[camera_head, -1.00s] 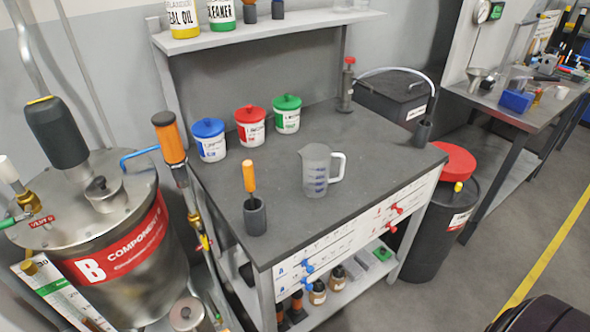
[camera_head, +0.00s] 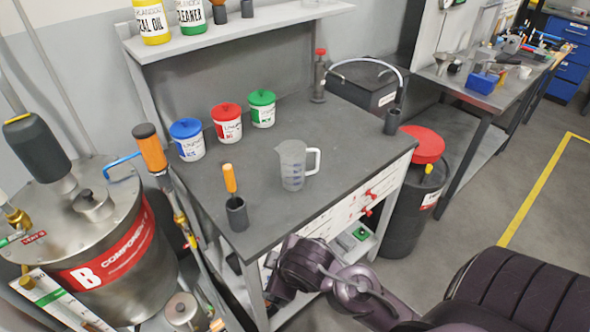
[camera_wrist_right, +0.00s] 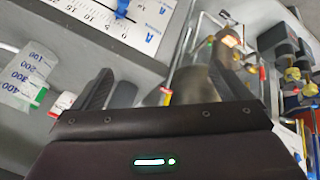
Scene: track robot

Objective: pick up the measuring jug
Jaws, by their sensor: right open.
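The measuring jug (camera_head: 292,168) is clear with blue marks and a white handle on its right side. It stands upright on the grey bench top (camera_head: 345,140). In the right wrist view a clear graduated part of the jug (camera_wrist_right: 28,78) shows at the left edge, cut off by the frame. My right arm comes in from the lower right in the head view, low in front of the bench, apart from the jug; its fingertips are hard to make out there. In the wrist view my right gripper (camera_wrist_right: 155,90) is open with nothing between its fingers. My left gripper is not in view.
Blue (camera_head: 187,140), red (camera_head: 227,123) and green (camera_head: 262,109) lidded tubs stand behind the jug. A dark cup (camera_head: 237,214) with an orange-handled tool stands front left. The bench's front panel (camera_head: 375,185) carries red knobs. Bench top right of the jug is clear.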

